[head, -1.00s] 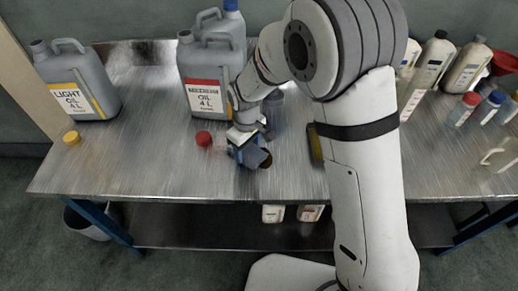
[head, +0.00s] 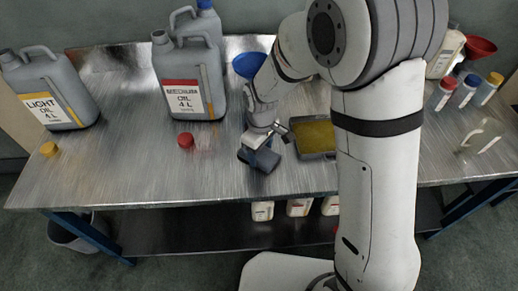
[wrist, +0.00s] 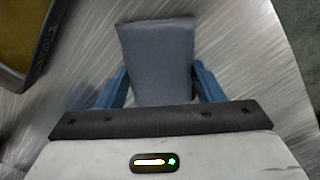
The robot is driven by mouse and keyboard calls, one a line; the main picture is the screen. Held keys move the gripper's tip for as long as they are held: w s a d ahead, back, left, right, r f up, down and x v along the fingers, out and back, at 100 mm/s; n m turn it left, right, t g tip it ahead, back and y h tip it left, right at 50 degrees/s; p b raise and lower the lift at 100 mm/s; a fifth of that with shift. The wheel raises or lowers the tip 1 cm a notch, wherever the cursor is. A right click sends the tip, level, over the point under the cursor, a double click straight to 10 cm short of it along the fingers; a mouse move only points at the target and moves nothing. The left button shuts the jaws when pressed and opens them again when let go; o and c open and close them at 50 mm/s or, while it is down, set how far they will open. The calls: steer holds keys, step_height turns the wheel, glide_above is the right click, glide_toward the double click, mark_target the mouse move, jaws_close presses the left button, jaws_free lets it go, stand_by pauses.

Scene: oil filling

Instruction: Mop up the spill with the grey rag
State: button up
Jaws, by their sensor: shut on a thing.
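The grey rag (wrist: 157,55) is a folded pad between the blue fingers of my gripper (wrist: 160,88) in the wrist view, and the gripper is shut on it. In the head view my gripper (head: 258,150) is low over the metal table, with the dark rag (head: 264,160) under it. I cannot tell whether the rag touches the table. No spill shows clearly in either view; my arm hides part of the table.
A tray of yellowish liquid (head: 315,134) sits just right of the gripper. A red cap (head: 186,141), the medium oil can (head: 190,75) and the light oil can (head: 45,85) stand left. A blue funnel (head: 249,65) is behind. The front left tabletop (head: 130,185) is clear.

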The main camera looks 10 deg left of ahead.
mark_target(232, 149)
steer(key=a, duration=0.3)
steer(key=s+a, duration=0.1)
steer(key=a, duration=0.2)
steer(key=s+a, duration=0.1)
steer(key=a, duration=0.2)
steer(key=shift+a, duration=0.15)
steer(key=d, duration=1)
steer(key=shift+b, duration=0.4)
steer(key=w+a, duration=0.1)
steer(key=a, duration=0.2)
steer(key=w+a, duration=0.1)
steer(key=a, duration=0.2)
steer(key=w+a+p, duration=0.1)
steer(key=w+a, duration=0.1)
steer(key=a, duration=0.2)
steer(key=d+b, duration=0.1)
steer(key=d, duration=0.9)
steer(key=shift+s+a, duration=0.3)
steer(key=shift+a, duration=0.55)
steer(key=shift+s+a, duration=0.35)
steer(key=shift+a, duration=0.45)
steer(key=shift+s+a, duration=0.3)
steer(key=shift+a, duration=0.55)
step_height(232, 149, up, 7)
steer(key=p, duration=0.4)
steer(key=shift+r+p, duration=0.1)
steer(key=shift+p, duration=0.3)
